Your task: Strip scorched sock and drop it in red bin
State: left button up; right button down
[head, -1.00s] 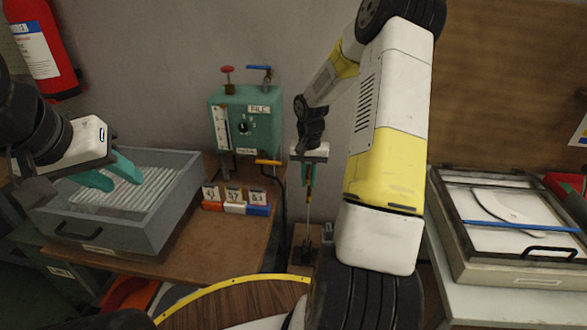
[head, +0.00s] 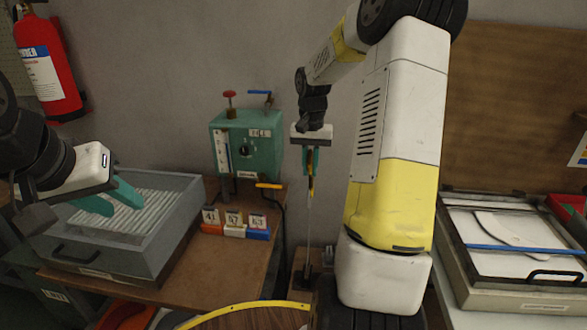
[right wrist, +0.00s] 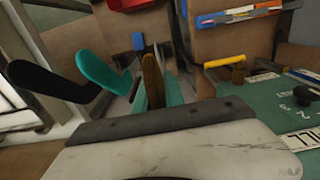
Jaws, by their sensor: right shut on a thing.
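My right gripper (head: 311,170) is shut on a narrow brown-yellow thing, seen edge-on, which I take to be the scorched sock (right wrist: 153,80); its outline is not clear. In the head view it is above a thin upright rod (head: 308,235) on a dark base; I cannot tell whether the sock is clear of it. Teal (right wrist: 90,68) and black (right wrist: 45,78) foot-like shapes show beside the fingers in the right wrist view. My left gripper (head: 118,198) is open and empty over the grey ribbed tray. An orange-red container (head: 125,316), possibly the red bin, is partly visible at the bottom edge.
The grey tray (head: 165,243) sits on the brown table at left. Numbered cards on coloured blocks (head: 233,231) stand beside a teal valve box (head: 250,145). A framed press (head: 510,284) is at right, with a red box (head: 573,207) behind it.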

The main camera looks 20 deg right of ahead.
jog(key=shift+r, duration=3.55)
jog(key=shift+s, duration=0.15)
